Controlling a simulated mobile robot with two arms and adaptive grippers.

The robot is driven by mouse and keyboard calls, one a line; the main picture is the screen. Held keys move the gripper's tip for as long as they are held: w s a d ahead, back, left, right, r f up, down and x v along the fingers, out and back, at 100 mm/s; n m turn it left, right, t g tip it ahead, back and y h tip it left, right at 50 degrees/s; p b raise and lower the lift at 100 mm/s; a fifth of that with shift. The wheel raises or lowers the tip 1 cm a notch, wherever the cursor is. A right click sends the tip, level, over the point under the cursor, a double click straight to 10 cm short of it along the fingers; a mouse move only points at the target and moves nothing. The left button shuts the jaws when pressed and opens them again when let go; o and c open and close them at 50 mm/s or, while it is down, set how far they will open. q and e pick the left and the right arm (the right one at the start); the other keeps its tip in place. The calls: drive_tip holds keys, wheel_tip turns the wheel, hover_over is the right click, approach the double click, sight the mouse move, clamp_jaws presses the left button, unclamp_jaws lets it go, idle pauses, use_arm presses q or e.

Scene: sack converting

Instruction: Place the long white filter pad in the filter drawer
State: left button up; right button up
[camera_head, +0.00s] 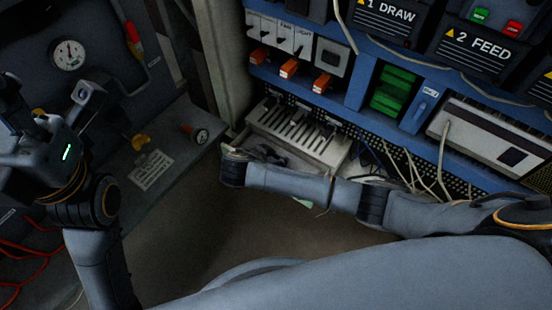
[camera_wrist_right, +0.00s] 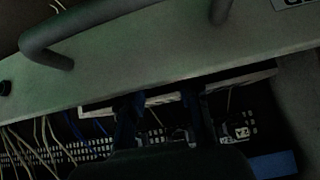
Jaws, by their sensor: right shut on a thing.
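A white drawer-like tray (camera_head: 329,147) with dark slots stands out from the blue machine in the head view. My right gripper (camera_head: 268,154) is at its near side, with its dark fingers partly hidden by my wrist. In the right wrist view my right gripper (camera_wrist_right: 163,112) has its two fingers at a narrow white strip (camera_wrist_right: 238,79), which looks like the long filter pad. The strip lies along the lower edge of a grey panel with a bar handle (camera_wrist_right: 40,40). Most of the strip is hidden. My left gripper (camera_head: 22,120) is at the left edge; its fingertips are unclear.
Orange-ended switches (camera_head: 289,68) and green blocks (camera_head: 393,91) are above the tray. Pale cables (camera_head: 412,165) hang beside it on the right. A dark bench with a gauge (camera_head: 69,54) and red cables (camera_head: 22,270) is on the left. Bare floor lies between.

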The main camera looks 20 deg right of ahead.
drive_tip(key=shift+f, duration=0.1)
drive_tip(key=o, duration=1.1)
drive_tip(key=shift+o, duration=0.2)
